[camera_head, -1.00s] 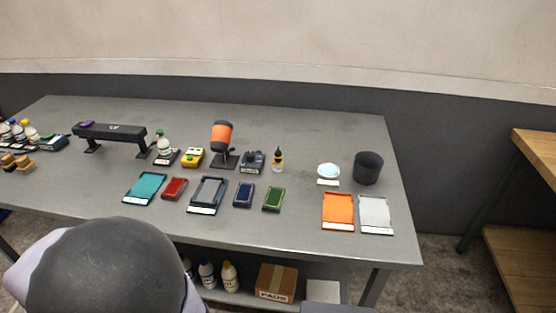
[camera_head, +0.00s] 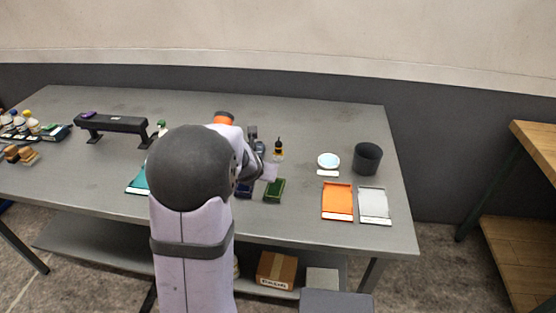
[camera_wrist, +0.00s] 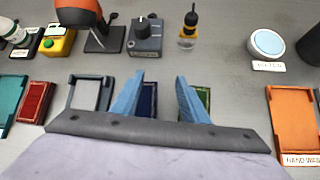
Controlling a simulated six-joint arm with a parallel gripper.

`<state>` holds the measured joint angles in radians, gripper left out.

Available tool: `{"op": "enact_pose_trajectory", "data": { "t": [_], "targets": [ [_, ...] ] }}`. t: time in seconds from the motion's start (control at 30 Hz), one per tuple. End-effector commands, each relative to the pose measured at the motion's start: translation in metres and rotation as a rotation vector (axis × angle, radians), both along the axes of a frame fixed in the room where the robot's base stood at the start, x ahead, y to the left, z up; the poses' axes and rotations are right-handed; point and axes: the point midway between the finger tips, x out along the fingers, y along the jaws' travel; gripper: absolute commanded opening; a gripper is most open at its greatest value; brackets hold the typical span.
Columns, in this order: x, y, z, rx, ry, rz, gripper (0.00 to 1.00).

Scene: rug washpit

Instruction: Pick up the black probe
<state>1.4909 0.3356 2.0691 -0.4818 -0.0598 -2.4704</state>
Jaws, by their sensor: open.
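No clearly separate black probe stands out. A dark grey box (camera_wrist: 145,42) with a black upright piece (camera_wrist: 144,26) on top stands at the upper middle of the wrist view; I cannot tell whether this piece is the probe. My gripper (camera_wrist: 157,84) is open and empty, its two blue fingers pointing toward the back of the table, with the box beyond them. Below the fingers lie a dark blue tray (camera_wrist: 147,98) and a green tray (camera_wrist: 202,97). In the head view my arm hides much of this area.
An orange-topped tool on a stand (camera_wrist: 80,14) and a yellow box (camera_wrist: 58,41) stand left of the dark box. A dropper bottle (camera_wrist: 189,28) and a round white dish (camera_wrist: 267,43) stand right. A black cup (camera_head: 367,158) and an orange tray (camera_head: 337,200) are farther right.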

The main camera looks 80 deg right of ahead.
Motion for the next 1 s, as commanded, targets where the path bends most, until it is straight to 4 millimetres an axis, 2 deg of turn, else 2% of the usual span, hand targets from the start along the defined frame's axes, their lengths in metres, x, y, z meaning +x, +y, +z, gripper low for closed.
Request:
{"op": "enact_pose_trajectory", "data": {
  "t": [0.03, 0.2, 0.23, 0.3, 0.43, 0.73, 1.0],
  "targets": [
    [-0.018, -0.016, -0.009, -0.05, 0.03, 0.018, 0.4],
    [-0.066, -0.062, -0.007, -0.228, 0.16, 0.098, 0.4],
    [-0.069, -0.067, -0.007, -0.255, 0.176, 0.109, 0.4],
    [-0.058, -0.076, -0.009, -0.299, 0.157, 0.116, 0.4],
    [-0.053, -0.088, -0.009, -0.363, 0.145, 0.119, 0.4],
    [-0.05, -0.096, -0.004, -0.408, 0.136, 0.119, 0.4],
    [-0.048, -0.11, -0.01, -0.405, 0.135, 0.121, 0.4]
  ]
}}
